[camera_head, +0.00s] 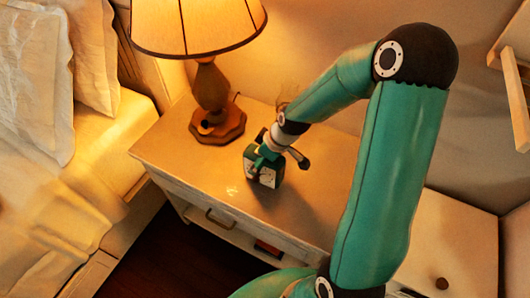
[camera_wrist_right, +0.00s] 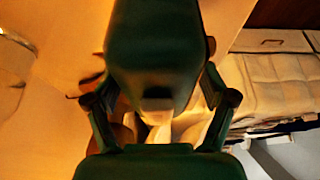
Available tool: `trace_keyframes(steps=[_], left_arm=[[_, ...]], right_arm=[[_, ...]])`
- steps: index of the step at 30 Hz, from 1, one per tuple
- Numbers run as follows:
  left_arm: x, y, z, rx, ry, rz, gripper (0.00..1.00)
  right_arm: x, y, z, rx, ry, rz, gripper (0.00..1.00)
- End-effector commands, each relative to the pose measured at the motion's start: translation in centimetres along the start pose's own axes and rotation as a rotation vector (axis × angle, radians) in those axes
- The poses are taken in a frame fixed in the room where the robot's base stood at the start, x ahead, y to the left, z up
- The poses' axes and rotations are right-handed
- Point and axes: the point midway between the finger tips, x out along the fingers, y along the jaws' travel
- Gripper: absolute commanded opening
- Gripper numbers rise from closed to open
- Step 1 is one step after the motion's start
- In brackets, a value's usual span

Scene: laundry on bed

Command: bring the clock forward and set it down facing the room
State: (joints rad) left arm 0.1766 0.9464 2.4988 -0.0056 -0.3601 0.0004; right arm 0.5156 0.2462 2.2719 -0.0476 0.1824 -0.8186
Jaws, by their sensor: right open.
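The clock (camera_head: 264,174) is a small dark green block with a pale dial. It stands upright on the wooden nightstand (camera_head: 168,148), to the right of the lamp's foot, its dial toward the near side. My right gripper (camera_head: 279,150) is open, at the clock's top and far side, with its fingers spread. I cannot tell whether it touches the clock. In the right wrist view, the gripper's linkages (camera_wrist_right: 160,108) stand apart on either side of a large dark green block, which I cannot identify surely. My left gripper is not in view.
A lit lamp (camera_head: 211,93) with a wooden foot stands left of the clock, close to it. A bed (camera_head: 58,215) lies at left.

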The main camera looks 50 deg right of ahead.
Motion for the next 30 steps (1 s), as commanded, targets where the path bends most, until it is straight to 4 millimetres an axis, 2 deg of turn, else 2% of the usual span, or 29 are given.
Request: trace_keyframes(steps=[5, 12, 18, 23, 30], left_arm=[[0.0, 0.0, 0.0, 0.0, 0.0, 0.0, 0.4], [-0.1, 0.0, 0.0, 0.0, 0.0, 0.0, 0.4], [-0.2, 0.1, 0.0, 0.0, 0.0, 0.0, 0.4], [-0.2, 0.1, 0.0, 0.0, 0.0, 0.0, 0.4], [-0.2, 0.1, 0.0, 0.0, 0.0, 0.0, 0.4]], right_arm=[[-2.3, 0.1, -0.1, 0.0, 0.003, 0.005, 0.83], [-7.3, 0.1, -0.1, 0.001, 0.006, 0.007, 0.83], [-10.5, 0.1, -0.1, 0.001, 0.004, 0.005, 0.83], [-11.7, 0.0, 0.0, 0.001, 0.001, 0.002, 0.83], [-11.9, 0.0, 0.0, 0.001, 0.0, 0.0, 0.83]])
